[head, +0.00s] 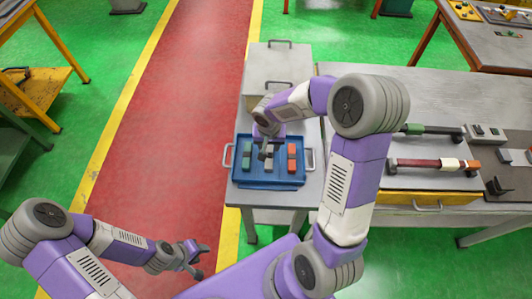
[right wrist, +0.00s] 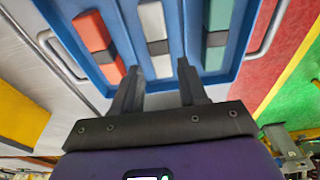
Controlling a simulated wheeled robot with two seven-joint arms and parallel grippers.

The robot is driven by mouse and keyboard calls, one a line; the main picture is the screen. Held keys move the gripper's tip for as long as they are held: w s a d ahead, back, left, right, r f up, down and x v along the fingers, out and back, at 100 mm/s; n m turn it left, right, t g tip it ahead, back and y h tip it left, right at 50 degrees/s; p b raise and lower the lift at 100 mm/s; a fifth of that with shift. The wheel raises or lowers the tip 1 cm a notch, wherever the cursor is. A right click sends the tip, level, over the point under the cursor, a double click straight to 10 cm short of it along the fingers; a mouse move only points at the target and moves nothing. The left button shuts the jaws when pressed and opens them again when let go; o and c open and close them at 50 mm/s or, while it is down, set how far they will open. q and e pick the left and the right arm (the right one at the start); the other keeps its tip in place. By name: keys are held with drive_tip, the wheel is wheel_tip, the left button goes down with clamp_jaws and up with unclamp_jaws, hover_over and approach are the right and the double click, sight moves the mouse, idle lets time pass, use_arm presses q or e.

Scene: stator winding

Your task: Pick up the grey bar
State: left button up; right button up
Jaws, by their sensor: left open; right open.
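The grey bar (right wrist: 152,20) lies in a blue tray (head: 271,185), between a red bar and a green bar. It has a dark band across its middle. In the head view the grey bar (head: 269,164) is partly covered by my right gripper. My right gripper (right wrist: 156,72) is open and empty, with its fingers pointing at the tray and the lower end of the grey bar between them in the picture. The exact gap to the bar is hard to tell. My left gripper (head: 200,257) is open and empty, away from the tray over the floor.
The red bar (head: 291,158) and green bar (head: 247,154) flank the grey one closely. The tray has raised walls and side handles. A grey box (head: 265,65) stands behind it. A workbench (head: 400,85) with tools lies to the right; the red floor lane is clear.

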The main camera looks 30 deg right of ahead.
sight(269, 155)
drive_tip(key=f, duration=0.5)
drive_tip(key=shift+s+f+b, duration=0.2)
drive_tip(key=shift+f+b, duration=0.05)
drive_tip(key=shift+b, duration=0.15)
drive_tip(key=shift+a, duration=0.1)
clamp_jaws()
